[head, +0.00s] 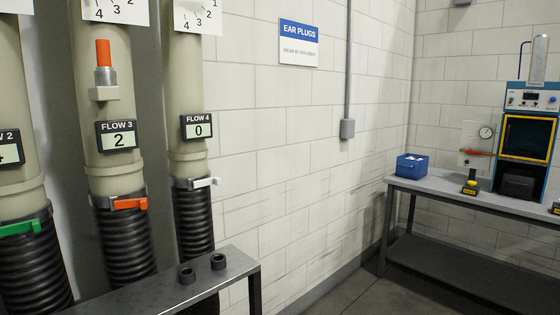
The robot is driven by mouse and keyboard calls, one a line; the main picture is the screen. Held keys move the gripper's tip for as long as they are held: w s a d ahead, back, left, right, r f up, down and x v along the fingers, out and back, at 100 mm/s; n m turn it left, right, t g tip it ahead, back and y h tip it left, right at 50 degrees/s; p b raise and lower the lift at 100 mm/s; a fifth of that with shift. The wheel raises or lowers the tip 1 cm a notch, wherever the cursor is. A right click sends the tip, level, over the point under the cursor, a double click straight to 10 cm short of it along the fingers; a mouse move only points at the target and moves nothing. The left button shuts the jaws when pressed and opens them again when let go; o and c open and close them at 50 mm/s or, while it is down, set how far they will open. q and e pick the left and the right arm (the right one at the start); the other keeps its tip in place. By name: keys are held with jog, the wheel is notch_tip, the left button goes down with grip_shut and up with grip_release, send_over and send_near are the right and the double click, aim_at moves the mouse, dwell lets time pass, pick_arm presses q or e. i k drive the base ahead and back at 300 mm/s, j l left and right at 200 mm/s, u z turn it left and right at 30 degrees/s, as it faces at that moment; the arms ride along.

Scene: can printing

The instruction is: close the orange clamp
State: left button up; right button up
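The orange clamp (130,203) is on the middle pipe of the head view, at the collar where the beige pipe meets the black ribbed hose. Its orange lever lies roughly level and points right, with its tip a little off the pipe. Whether the clamp is open or closed I cannot tell for sure. The FLOW 3 display (117,136) above it reads 2. An orange-capped fitting (104,66) sits higher on the same pipe. Neither of my grippers is in view.
A green clamp (22,227) is on the left pipe and a white clamp (204,183) on the right pipe, under FLOW 4 (197,127) reading 0. A dark bench (225,277) with two black rings stands in front. A far table (440,187) holds a blue bin (411,165).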

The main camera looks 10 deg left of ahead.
aim_at(130, 205)
jog(key=u, duration=1.65)
